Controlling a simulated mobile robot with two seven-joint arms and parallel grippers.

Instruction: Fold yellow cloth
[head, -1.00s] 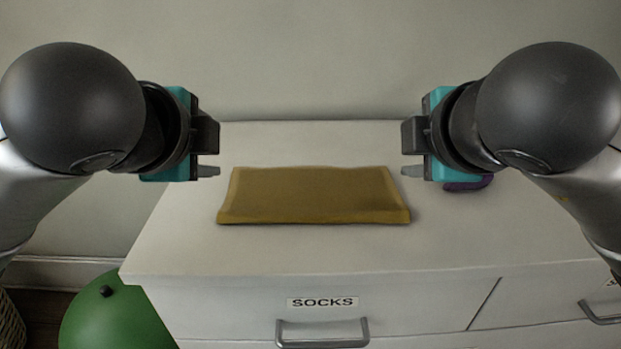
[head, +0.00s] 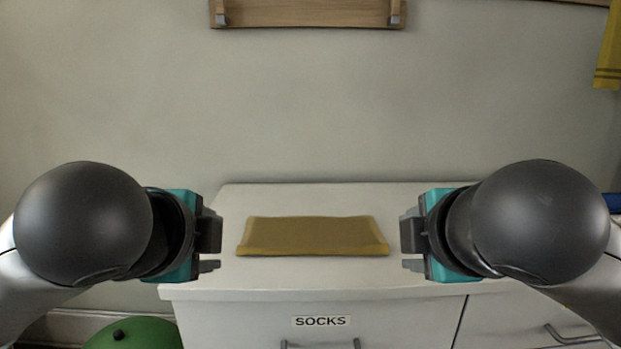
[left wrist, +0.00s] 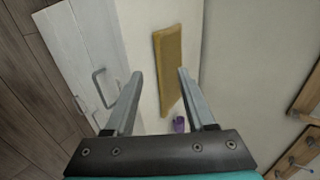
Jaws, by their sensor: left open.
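The yellow cloth (head: 314,236) lies flat on the white dresser top (head: 300,275) as a wide rectangle, apart from both grippers. It also shows in the left wrist view (left wrist: 168,65), beyond and between the fingers. My left gripper (head: 212,250) is to the left of the cloth, open and empty; its two spread fingers show in the left wrist view (left wrist: 158,95). My right gripper (head: 411,248) is to the right of the cloth; its fingers are seen edge-on, and I cannot tell how far apart they are.
A drawer labelled SOCKS (head: 320,322) is below the top. A wooden wall rack (head: 310,13) hangs above, and a green round object (head: 135,333) is at lower left.

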